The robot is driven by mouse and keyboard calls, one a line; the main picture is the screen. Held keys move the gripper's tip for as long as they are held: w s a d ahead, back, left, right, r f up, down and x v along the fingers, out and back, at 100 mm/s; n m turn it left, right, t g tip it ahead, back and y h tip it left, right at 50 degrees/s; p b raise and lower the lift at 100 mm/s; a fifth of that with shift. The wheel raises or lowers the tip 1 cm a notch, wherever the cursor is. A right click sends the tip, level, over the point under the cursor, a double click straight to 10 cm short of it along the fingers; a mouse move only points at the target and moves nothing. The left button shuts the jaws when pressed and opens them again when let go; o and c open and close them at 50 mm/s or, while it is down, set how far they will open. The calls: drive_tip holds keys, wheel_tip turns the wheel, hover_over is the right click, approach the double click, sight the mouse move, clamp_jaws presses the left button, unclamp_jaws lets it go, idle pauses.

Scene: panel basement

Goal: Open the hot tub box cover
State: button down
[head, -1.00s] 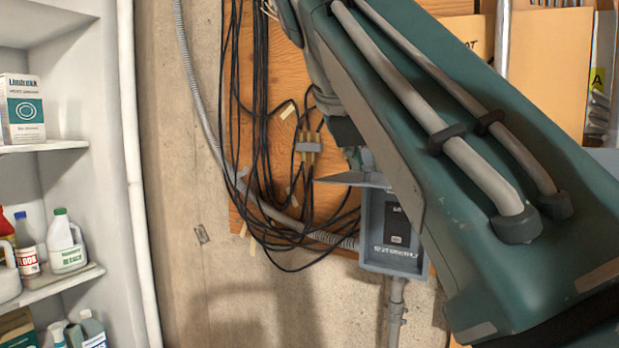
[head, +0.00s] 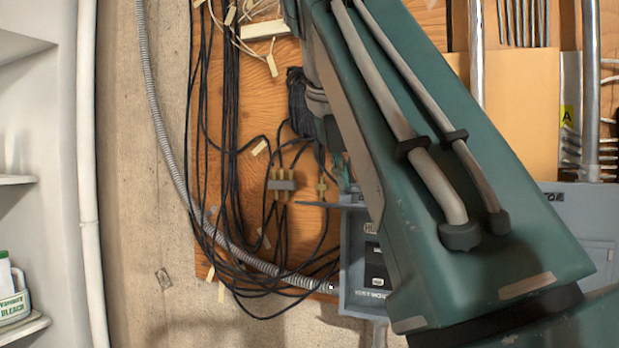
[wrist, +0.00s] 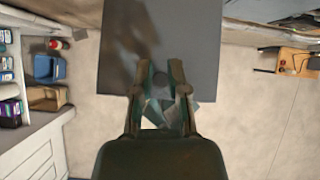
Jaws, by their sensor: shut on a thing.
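The hot tub box (head: 351,285) is a small grey box on the wall, left of my arm in the head view. Its front is uncovered, showing a label and a dark switch, and its right side is hidden behind my arm. The grey cover (head: 335,204) stands out from the box's top edge, seen nearly edge-on. In the wrist view the cover (wrist: 200,45) is a broad grey panel. My gripper (wrist: 161,76) is shut on the cover's near edge, one finger on each side. In the head view it is mostly hidden behind my arm.
Black cables (head: 230,150) and a grey flexible conduit (head: 160,130) hang on the wooden board left of the box. A larger grey panel (head: 585,225) is at right. White shelves (head: 18,180) stand at far left. The wrist view shows bare floor (wrist: 240,140) at right.

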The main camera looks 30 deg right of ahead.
drive_tip(key=c, duration=0.7)
unclamp_jaws()
drive_tip(key=shift+d, duration=0.1)
drive_tip(key=shift+c, duration=0.2)
drive_tip(key=shift+o, duration=0.7)
drive_tip(key=shift+d, duration=0.2)
drive_tip(key=shift+a, duration=0.3)
drive_tip(key=shift+w+a+f, duration=0.1)
drive_tip(key=shift+f, duration=0.05)
